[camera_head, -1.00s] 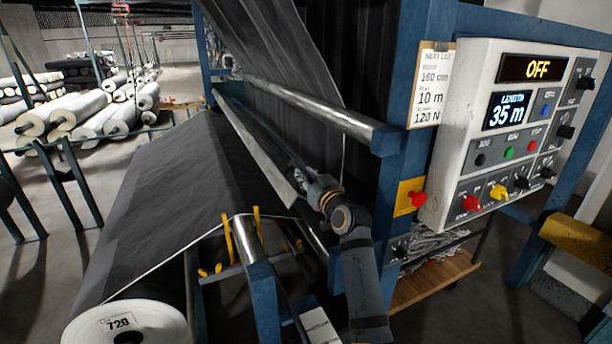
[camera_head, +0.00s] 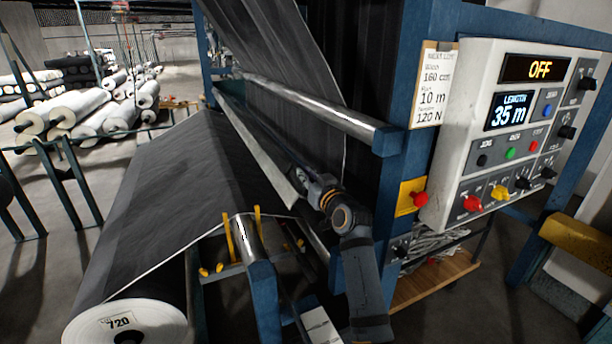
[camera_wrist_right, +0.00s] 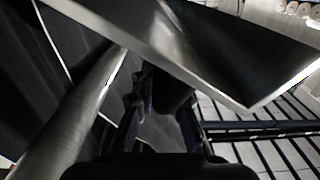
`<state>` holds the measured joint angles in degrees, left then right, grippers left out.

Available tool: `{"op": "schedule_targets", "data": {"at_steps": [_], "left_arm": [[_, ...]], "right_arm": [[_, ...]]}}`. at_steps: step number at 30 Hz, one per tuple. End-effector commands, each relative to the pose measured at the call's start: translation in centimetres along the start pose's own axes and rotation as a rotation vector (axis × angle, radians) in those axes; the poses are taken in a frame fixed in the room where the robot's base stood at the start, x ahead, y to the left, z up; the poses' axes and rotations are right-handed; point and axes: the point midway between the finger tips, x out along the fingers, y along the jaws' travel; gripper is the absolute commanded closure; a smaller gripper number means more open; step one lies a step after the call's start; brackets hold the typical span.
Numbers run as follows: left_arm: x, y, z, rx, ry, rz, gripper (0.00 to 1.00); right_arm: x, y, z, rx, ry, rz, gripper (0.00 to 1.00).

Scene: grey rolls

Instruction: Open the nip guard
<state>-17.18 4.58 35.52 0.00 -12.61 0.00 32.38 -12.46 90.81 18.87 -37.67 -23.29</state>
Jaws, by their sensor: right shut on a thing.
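The nip guard (camera_head: 255,145) is a long pale metal plate with a dark upper part, running along the machine below the steel roller (camera_head: 310,105). In the right wrist view the guard (camera_wrist_right: 150,32) crosses the top as a tilted grey sheet. My right gripper (camera_head: 299,172) is at the guard's near end, with its fingertips partly hidden by my wrist. In the right wrist view its two fingers (camera_wrist_right: 160,112) are on either side of a dark rounded piece (camera_wrist_right: 172,95) under the guard's edge, seemingly its handle. My left gripper is out of view.
Dark fabric (camera_head: 170,175) runs from a large roll (camera_head: 125,325) up to the machine. A blue post (camera_head: 262,300) and yellow prongs (camera_head: 228,240) stand close to my right arm. The control panel (camera_head: 515,130) reads OFF and 35 m. A red button (camera_head: 420,199) sits beside it.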

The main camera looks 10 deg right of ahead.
Motion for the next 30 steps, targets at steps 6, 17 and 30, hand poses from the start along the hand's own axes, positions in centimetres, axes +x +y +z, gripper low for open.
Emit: {"op": "schedule_targets", "data": {"at_steps": [6, 17, 30], "left_arm": [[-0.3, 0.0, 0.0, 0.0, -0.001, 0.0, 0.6], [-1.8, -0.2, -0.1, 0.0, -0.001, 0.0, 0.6], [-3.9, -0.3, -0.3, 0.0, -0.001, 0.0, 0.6]], "right_arm": [[0.0, 0.4, -0.5, 0.014, 0.005, 0.004, 1.0], [-0.1, 2.1, -2.2, 0.124, 0.01, 0.006, 1.0], [-0.1, 6.9, -4.4, 0.437, 0.013, 0.004, 1.0]]}}
